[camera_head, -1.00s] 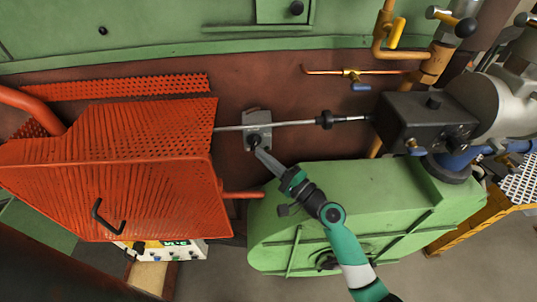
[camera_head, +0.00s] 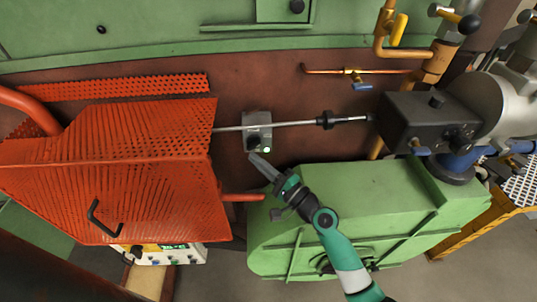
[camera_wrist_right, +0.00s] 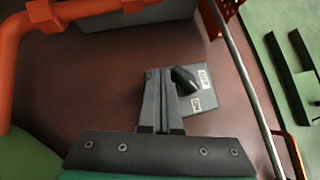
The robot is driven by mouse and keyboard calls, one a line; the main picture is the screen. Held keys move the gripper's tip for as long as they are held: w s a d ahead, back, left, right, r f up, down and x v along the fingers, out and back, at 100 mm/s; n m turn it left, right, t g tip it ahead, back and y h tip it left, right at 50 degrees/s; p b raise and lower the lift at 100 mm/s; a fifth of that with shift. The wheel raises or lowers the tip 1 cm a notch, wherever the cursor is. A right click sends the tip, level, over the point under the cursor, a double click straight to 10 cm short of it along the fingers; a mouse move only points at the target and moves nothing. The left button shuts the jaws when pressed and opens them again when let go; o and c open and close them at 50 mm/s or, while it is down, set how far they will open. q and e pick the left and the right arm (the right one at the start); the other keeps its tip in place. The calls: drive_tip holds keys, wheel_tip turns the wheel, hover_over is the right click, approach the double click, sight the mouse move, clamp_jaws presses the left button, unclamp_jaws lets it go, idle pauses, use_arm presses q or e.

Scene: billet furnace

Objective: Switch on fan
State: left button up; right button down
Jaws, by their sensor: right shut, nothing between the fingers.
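The fan switch is a small grey box (camera_head: 257,127) on the brown wall panel, with a black knob (camera_head: 252,142) on it. A small pale green light (camera_head: 267,149) glows at its lower right corner. My right gripper (camera_head: 256,158) is shut and empty, just below the switch and seemingly apart from the knob. In the wrist view its fingers (camera_wrist_right: 157,90) hide the left part of the box. My left gripper is not in view.
A thin metal rod (camera_head: 290,124) crosses in front of the switch box. An orange perforated guard (camera_head: 120,170) stands at left. A green housing (camera_head: 350,200) lies below, under my right arm. A dark box (camera_head: 420,118) and pipes are at right.

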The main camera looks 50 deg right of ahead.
idle(0.7)
drive_tip(key=s+f, duration=0.1)
drive_tip(key=s, duration=0.6)
drive_tip(key=shift+s+f, duration=0.15)
drive_tip(key=shift+f, duration=0.1)
